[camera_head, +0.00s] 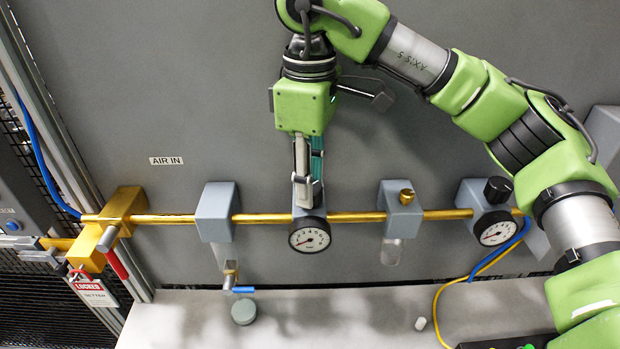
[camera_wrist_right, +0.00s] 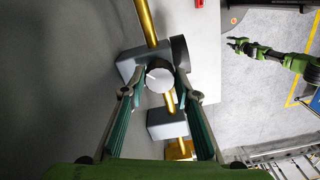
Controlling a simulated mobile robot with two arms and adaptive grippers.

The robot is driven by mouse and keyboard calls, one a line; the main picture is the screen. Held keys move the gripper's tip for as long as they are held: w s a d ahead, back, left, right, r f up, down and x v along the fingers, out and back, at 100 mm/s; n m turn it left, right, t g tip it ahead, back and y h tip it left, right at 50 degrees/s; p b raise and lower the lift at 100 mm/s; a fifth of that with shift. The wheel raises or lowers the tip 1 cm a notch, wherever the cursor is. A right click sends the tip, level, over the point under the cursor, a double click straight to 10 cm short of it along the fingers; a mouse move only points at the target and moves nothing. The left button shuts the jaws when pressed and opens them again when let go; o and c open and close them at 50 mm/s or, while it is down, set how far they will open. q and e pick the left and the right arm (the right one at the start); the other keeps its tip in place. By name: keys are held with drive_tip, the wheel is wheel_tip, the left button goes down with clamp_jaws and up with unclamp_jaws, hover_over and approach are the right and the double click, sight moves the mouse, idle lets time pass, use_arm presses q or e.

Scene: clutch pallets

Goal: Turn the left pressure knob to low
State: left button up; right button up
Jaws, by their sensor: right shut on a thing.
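The left pressure regulator is a grey block with a white round gauge (camera_head: 309,236) on the brass pipe, in the middle of the head view. Its needle points to the lower left. My right gripper (camera_head: 308,186) comes down from above onto this regulator and hides its knob in the head view. In the right wrist view the round knob (camera_wrist_right: 159,77), its top grey with a pale mark, sits between the two fingertips, and the gripper is shut on it. A green arm with a small gripper (camera_wrist_right: 235,45) shows far off in that view, apparently my left; its jaws are too small to judge.
A second regulator with a black knob (camera_head: 498,189) and gauge (camera_head: 495,231) stands right on the same pipe (camera_head: 445,215). To the left are a filter block (camera_head: 217,205) and a brass valve (camera_head: 115,208) with a lock tag.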

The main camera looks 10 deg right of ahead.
drive_tip(key=shift+r, duration=0.15)
drive_tip(key=o, duration=1.1)
